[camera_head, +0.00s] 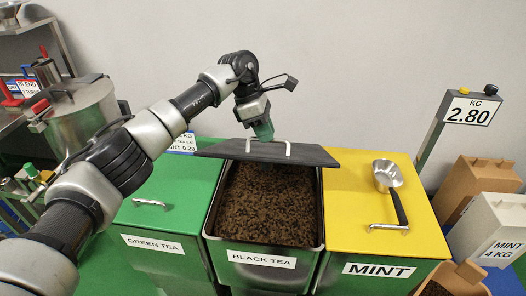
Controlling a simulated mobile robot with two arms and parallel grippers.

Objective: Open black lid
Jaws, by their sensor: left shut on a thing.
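The black lid (220,150) lies flat across the back of the black tea bin (262,257), its right part reaching over the yellow lid. The bin's front is uncovered and shows dark brown loose tea (265,205). My left gripper (264,138) points down at the lid's pale handle (282,144) and is shut on it; the fingertips partly hide the handle. My right gripper is not in view.
The green tea bin's green lid (180,190) is on the left. The yellow mint lid (350,215) on the right bears a metal scoop (388,178). A metal pot (85,110) is at left.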

